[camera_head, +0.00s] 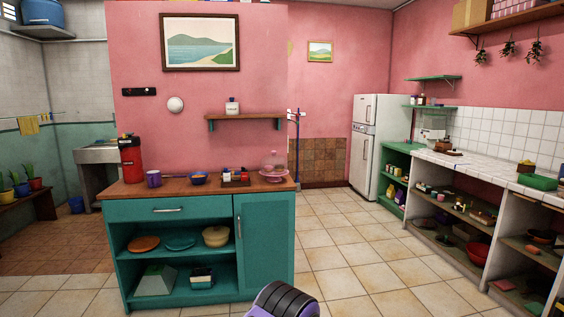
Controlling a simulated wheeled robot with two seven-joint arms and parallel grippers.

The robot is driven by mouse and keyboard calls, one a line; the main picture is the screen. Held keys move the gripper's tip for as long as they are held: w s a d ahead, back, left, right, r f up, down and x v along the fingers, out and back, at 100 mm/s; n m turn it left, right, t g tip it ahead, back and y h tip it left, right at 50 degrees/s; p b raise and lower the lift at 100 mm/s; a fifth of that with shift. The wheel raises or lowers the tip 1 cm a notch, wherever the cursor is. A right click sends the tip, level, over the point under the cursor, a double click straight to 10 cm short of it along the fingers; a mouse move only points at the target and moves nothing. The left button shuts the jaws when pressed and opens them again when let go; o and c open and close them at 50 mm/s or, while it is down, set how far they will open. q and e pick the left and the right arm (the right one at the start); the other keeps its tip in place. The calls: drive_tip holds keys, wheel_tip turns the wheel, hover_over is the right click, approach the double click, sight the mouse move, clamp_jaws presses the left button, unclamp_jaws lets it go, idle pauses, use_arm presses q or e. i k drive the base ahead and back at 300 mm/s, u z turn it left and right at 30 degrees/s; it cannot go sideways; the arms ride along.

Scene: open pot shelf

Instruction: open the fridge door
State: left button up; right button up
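A white fridge (375,148) stands at the back right of the room, against the pink wall. Its upper door (363,109) and taller lower door (361,161) face left and both look shut. Dark handles show on the doors, too small to make out well. The fridge is far from me, across the tiled floor. Neither of my grippers is in view. Only a purple and dark part, likely of my own body, shows at the bottom middle.
A teal cabinet (182,210) with a wooden top stands close ahead on the left. A tiled counter (490,170) with open shelves runs along the right wall. Free tiled floor (345,228) lies between them and reaches to the fridge.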

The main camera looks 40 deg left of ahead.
sight(362, 143)
drive_tip(key=u, duration=0.75)
drive_tip(key=i, duration=6.4)
drive_tip(key=u, duration=0.25)
drive_tip(key=i, duration=2.6)
drive_tip(key=z, duration=1.1)
